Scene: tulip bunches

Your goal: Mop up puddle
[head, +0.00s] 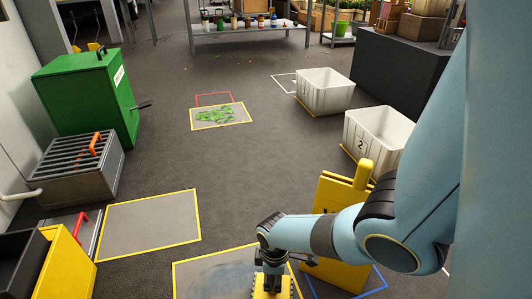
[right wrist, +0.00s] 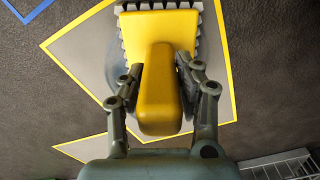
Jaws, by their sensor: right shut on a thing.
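The puddle (head: 215,279) is a dark wet patch on a grey square outlined in yellow at the bottom of the head view. Part of it shows in the right wrist view (right wrist: 115,62). My right gripper (head: 272,268) is shut on the handle of a yellow mop block (right wrist: 158,100) with a grey toothed edge. The block also shows in the head view (head: 268,291), low at the right side of the puddle. I cannot tell whether it touches the floor. My gripper and the block hide part of the puddle. My left gripper is not in view.
A yellow folding sign (head: 335,222) stands close to the right of the square, by a blue floor outline (head: 375,285). White bins (head: 372,135) stand farther right. A green cabinet (head: 85,95) and a grated box (head: 75,165) stand left. Green leaves (head: 215,114) lie on a far square. Mid-floor is clear.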

